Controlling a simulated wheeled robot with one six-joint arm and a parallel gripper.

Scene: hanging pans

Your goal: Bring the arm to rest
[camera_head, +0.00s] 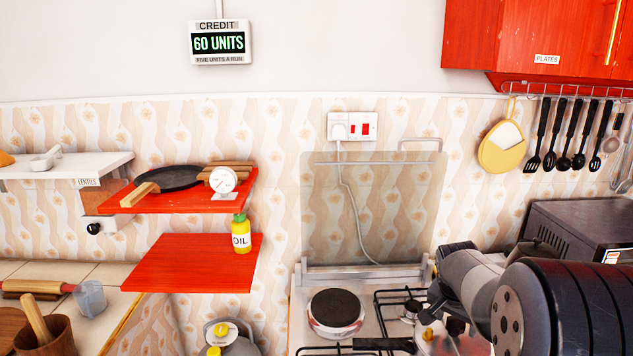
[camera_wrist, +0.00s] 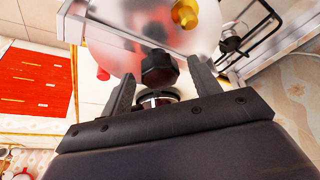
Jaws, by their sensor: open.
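My gripper (camera_wrist: 160,78) shows in the wrist view with its two dark fingers spread apart. A black knob (camera_wrist: 160,68) stands between the fingers, with visible gaps on both sides. Behind it is a round, see-through lid-like disc (camera_wrist: 120,42), which the knob seems to belong to. In the head view my arm reaches in from the lower right, over the right side of the hob (camera_head: 375,298). The fingers cannot be made out clearly there.
A black pan (camera_head: 170,178) lies on the upper red shelf, and an oil bottle (camera_head: 240,236) stands on the lower one. A clear splash panel (camera_head: 370,205) rises behind the hob. Dark utensils (camera_head: 565,135) hang at the right, above a dark oven (camera_head: 580,230).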

